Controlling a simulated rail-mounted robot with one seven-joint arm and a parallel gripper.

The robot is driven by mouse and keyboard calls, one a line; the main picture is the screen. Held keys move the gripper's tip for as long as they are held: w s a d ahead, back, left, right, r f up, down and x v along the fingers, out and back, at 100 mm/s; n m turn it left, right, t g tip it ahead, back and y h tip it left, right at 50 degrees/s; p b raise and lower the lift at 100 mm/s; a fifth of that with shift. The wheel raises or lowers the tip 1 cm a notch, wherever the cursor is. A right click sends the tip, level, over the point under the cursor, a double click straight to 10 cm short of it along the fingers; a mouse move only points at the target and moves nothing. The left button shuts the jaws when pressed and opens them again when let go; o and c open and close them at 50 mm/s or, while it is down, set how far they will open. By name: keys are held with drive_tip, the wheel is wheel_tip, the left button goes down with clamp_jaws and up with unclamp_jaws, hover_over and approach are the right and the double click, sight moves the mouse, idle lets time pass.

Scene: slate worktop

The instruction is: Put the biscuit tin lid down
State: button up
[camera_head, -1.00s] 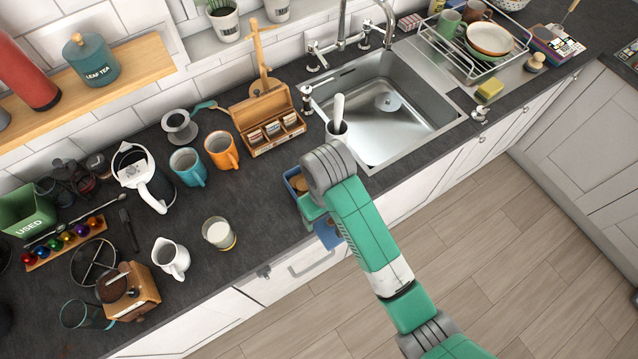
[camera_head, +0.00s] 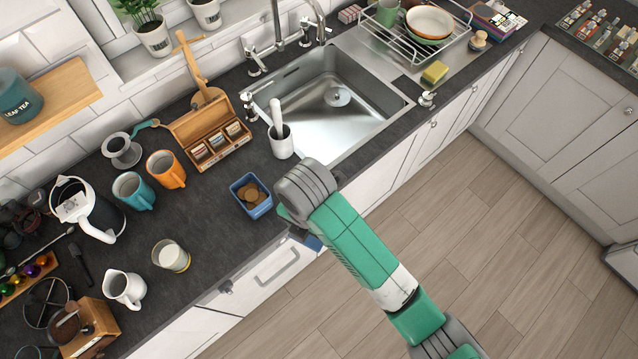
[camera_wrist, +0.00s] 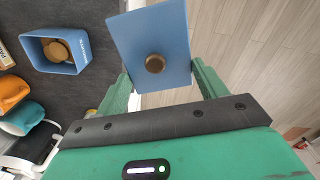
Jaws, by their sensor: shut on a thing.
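The biscuit tin lid is a flat blue rectangle with a round brown knob. In the wrist view the lid (camera_wrist: 176,38) is between the two green fingers of my gripper (camera_wrist: 162,82), which is shut on it. In the head view only a small blue part of the lid (camera_head: 312,242) shows beside my wrist, near the worktop's front edge; my fingers are mostly hidden there. The open blue biscuit tin (camera_head: 240,203) stands on the worktop left of my wrist, with brown biscuits (camera_head: 253,194) inside. The tin (camera_wrist: 36,52) also shows at the wrist view's left.
A white pot with a pestle (camera_head: 281,147) stands behind the tin, beside the sink (camera_head: 330,108). A glass of milk (camera_head: 170,257), mugs (camera_head: 165,170) and a wooden tea box (camera_head: 212,140) stand to the left. Dark worktop (camera_head: 218,222) around the tin's left is clear.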

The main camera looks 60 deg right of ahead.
drive_tip(key=shift+w+d, duration=0.1)
drive_tip(key=shift+w, duration=0.35)
drive_tip(key=w+d+f+b, duration=0.2)
drive_tip(key=w+d+b, duration=0.2)
drive_tip(key=w, duration=0.2)
drive_tip(key=w+d+f+b, duration=0.3)
drive_tip(key=w+d+b, duration=0.1)
drive_tip(key=w, duration=0.2)
drive_tip(key=shift+w+b, duration=0.3)
drive_tip(key=shift+w, duration=0.1)
drive_tip(key=shift+f, duration=0.15)
drive_tip(key=shift+f, duration=0.35)
drive_tip(key=shift+f, duration=0.1)
